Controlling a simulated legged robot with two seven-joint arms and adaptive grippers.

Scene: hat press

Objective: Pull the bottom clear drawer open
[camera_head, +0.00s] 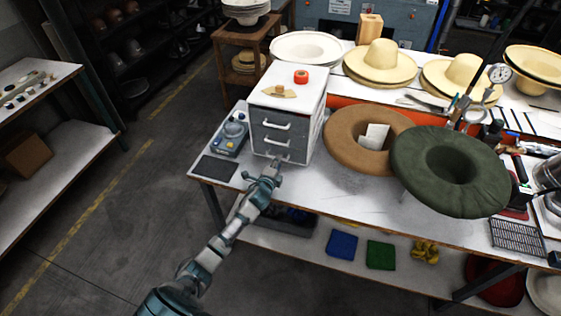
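A white cabinet (317,122) with a stack of grey, perhaps see-through drawers stands on the workbench. The drawers have pale bar handles, and all of them look closed. The bottom drawer (291,157) is low in the front, just above the bench top. My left gripper (274,165) is right in front of it, low and close to its handle area, and covers part of it. I cannot tell whether the fingers touch or grip the handle. My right gripper is not in view.
A red tape roll (301,77) lies on the cabinet. A control box (233,132) and a dark pad (215,168) lie to its left. A brown hat (345,142) and a green hat (418,180) are to the right. The bench top before the cabinet is mostly clear.

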